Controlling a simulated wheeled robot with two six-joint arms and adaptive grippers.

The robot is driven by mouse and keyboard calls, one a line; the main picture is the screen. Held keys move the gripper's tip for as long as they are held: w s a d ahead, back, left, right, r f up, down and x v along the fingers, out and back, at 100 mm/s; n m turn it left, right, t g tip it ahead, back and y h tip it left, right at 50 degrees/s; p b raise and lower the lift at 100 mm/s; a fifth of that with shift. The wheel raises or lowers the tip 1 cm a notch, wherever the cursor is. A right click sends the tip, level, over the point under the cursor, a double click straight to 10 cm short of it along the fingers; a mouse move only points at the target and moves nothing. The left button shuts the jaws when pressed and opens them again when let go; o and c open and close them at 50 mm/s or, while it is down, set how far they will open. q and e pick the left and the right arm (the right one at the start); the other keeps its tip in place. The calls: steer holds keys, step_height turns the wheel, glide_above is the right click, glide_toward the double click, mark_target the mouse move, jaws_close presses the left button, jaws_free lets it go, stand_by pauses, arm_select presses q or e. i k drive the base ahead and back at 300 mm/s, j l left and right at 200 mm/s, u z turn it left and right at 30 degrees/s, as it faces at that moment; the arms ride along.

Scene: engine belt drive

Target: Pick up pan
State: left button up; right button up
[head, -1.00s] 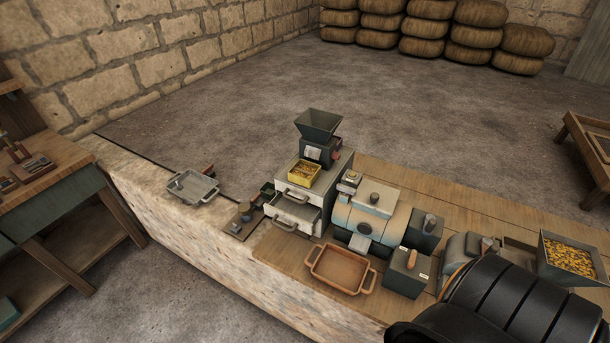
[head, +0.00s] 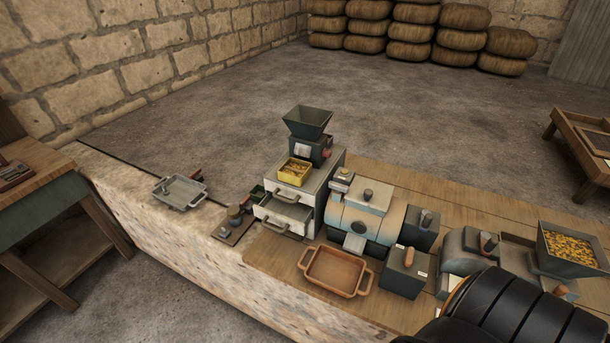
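A shallow grey metal pan (head: 181,191) lies on the left part of the long stone ledge, with a small handle at its far right corner. A brown rectangular pan (head: 335,270) with a loop handle at each end sits on the wooden top near the front edge, in front of the grinder machines. Neither of my grippers is in view.
A workbench (head: 45,210) is at left. Ledge around the grey pan is mostly clear.

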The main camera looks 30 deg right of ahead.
mark_target(295, 172)
steer(key=i+z, duration=0.1)
steer(key=z, duration=0.3)
steer(key=i+j+z, duration=0.1)
steer(key=z, duration=0.3)
steer(key=i+j+z, duration=0.1)
steer(key=j+z, duration=0.15)
steer(key=z, duration=0.15)
steer(key=j+z, duration=0.15)
steer(key=z, duration=0.25)
steer(key=i+j+z, duration=0.35)
steer(key=j, duration=1.15)
steer(key=j+z, duration=0.3)
steer(key=j, duration=1.2)
